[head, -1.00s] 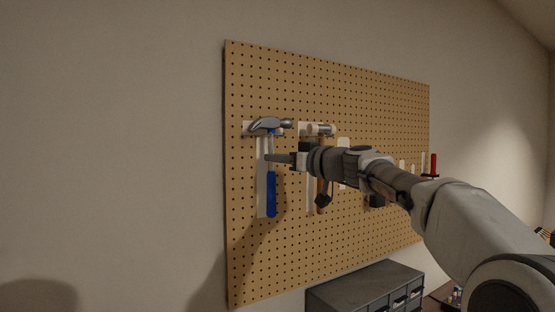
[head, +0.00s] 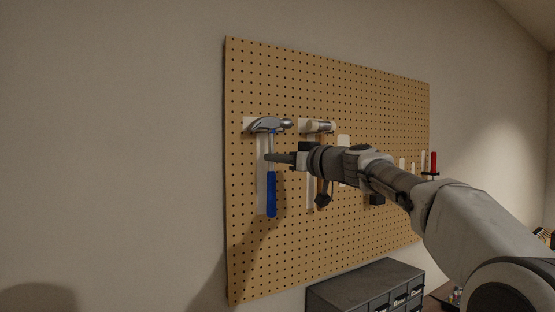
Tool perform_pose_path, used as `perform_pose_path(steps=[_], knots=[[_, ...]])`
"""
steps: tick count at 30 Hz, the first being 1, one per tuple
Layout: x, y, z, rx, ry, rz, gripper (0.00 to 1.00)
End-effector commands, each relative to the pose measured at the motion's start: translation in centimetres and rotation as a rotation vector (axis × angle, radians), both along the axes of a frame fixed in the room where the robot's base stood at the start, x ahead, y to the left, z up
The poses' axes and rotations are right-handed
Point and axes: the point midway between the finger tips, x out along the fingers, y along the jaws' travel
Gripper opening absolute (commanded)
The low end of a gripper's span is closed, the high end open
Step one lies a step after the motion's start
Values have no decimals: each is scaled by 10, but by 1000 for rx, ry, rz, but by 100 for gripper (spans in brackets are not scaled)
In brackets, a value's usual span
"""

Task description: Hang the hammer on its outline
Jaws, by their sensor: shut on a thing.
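The hammer (head: 271,193) has a blue handle and a grey metal claw head. It is upright, head at the top, in front of the left part of the pegboard (head: 260,85). A white hammer outline (head: 261,180) shows just left of and behind it, and the head overlaps the outline's top. I cannot tell whether the hammer touches the board or rests on a hook.
A second hammer-like tool (head: 319,127) with a pale head hangs just right, partly behind my arm. Other white outlines (head: 343,147) and a red-handled tool (head: 433,162) are farther right. A grey drawer cabinet (head: 365,283) stands below. The wall on the left is clear.

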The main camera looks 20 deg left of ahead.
Motion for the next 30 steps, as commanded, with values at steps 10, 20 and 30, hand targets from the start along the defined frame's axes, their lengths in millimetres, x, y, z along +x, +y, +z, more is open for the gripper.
perform_pose_path(steps=[10, 20, 30], knots=[[0, 0, 1, 1, -1, 0, 52], [-5, -12, -4, -1, 0, -3, 52], [-46, -76, -7, -1, -4, -6, 52]])
